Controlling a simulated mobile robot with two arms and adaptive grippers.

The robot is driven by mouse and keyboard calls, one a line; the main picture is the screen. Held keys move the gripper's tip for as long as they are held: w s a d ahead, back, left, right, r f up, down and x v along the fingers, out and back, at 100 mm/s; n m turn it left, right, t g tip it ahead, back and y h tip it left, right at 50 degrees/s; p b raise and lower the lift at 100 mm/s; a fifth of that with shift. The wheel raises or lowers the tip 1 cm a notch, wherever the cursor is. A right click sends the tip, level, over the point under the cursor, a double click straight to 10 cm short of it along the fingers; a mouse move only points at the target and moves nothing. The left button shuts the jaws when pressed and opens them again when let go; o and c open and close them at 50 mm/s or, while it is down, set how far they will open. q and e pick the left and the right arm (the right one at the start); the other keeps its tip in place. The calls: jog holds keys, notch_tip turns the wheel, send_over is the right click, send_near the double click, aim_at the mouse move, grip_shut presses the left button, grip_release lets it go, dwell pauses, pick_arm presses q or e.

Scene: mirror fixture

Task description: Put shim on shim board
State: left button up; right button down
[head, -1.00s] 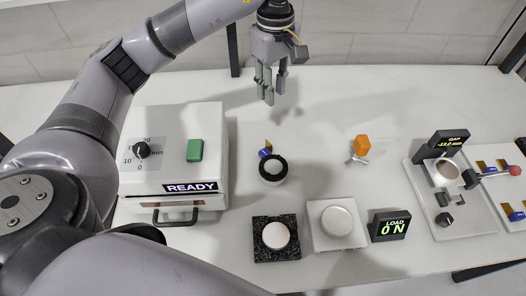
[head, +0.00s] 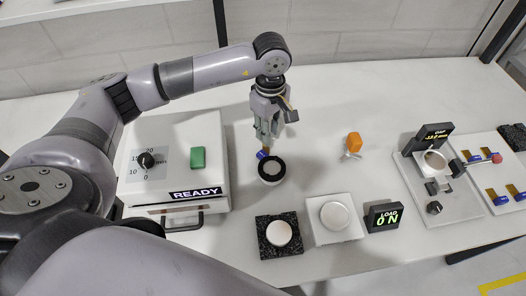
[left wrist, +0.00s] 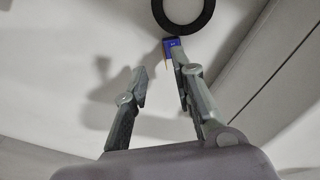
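A small shim with a blue end and a gold part (head: 262,154) stands by the far side of the black-rimmed round piece (head: 271,170). In the left wrist view the shim (left wrist: 173,44) is just beyond the right-hand fingertip; I cannot tell whether they touch. My left gripper (head: 265,138) points down above the shim, and its fingers (left wrist: 155,70) are apart with nothing between them. The white shim board (head: 511,174), with several blue and gold shims on it, is at the far right. My right gripper is not in view.
A white READY box (head: 205,130) stands left of the shim. An orange-topped piece (head: 353,142) and the GAP fixture (head: 445,205) are to the right.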

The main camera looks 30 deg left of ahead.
aim_at(266, 151)
pick_arm(q)
jog(key=f+p, duration=0.1)
jog(key=f, duration=0.1)
jog(key=f+p, duration=0.1)
jog(key=f, duration=0.1)
jog(key=shift+s+a+p, duration=0.25)
jog(key=shift+a+p, duration=0.1)
jog(key=shift+f, duration=0.6)
jog(key=shift+w, duration=0.1)
grip_shut()
